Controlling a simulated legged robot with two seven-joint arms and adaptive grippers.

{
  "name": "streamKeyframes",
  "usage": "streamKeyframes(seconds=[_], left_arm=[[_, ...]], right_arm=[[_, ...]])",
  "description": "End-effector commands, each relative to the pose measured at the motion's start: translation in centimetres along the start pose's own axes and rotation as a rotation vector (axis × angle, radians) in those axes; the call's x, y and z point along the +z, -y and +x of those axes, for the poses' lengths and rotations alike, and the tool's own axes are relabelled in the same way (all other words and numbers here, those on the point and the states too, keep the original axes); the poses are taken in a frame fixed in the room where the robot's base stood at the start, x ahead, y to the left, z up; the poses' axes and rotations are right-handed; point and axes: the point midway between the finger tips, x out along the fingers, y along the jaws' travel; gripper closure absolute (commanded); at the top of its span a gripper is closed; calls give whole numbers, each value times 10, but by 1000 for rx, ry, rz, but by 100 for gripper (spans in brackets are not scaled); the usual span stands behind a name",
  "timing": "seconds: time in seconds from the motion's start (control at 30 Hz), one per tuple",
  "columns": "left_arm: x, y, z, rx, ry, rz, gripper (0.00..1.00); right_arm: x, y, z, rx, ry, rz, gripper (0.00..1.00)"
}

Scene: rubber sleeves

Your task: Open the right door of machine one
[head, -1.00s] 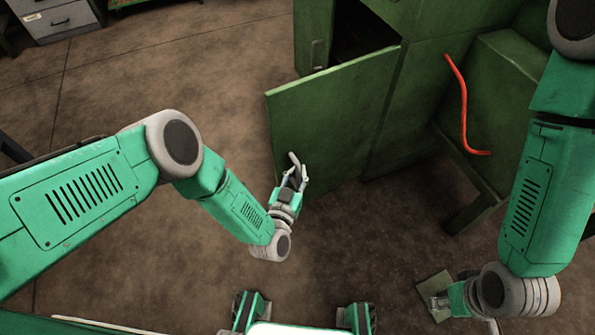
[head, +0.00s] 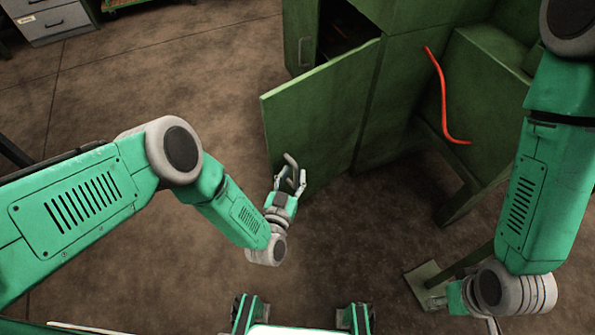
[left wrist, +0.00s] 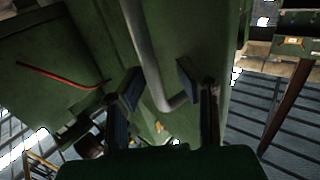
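The green door (head: 325,110) of the green cabinet stands swung out from it, with a dark gap behind its top edge. A bent grey bar handle (head: 291,163) is on the door's near face, by its free side. My left gripper (head: 288,182) is at this handle. In the left wrist view, the handle (left wrist: 150,65) runs down between the two spread fingers of my left gripper (left wrist: 160,90); I see no clear grip on it. My right gripper (head: 436,302) is low at the right, in front of a green plate; its fingers are too small to read.
A red cable (head: 439,95) hangs on the cabinet's right side. The green plate (head: 422,272) and a beam are close to my right gripper. Grey drawers (head: 55,20) stand at the far left. The floor (head: 190,75) left of the door is clear.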

Motion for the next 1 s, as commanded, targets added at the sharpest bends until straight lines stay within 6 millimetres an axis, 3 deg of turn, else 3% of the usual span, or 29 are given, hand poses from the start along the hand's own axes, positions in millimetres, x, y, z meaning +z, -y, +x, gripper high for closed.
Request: streamKeyframes(seconds=[0.27, 0.4, 0.8, 1.0], left_arm=[[-4, -6, 5, 5, -6, 0, 68], [-3, -7, -2, 7, -5, -1, 68], [0, -2, -82, 5, 0, -5, 68], [0, -1, -110, 3, -2, -4, 68]], right_arm=[[0, 0, 0, 0, 0, 0, 60], [2, 0, -1, 0, -2, 0, 60], [1, 1, -1, 2, -2, 0, 60], [1, 0, 0, 0, -2, 0, 60]])
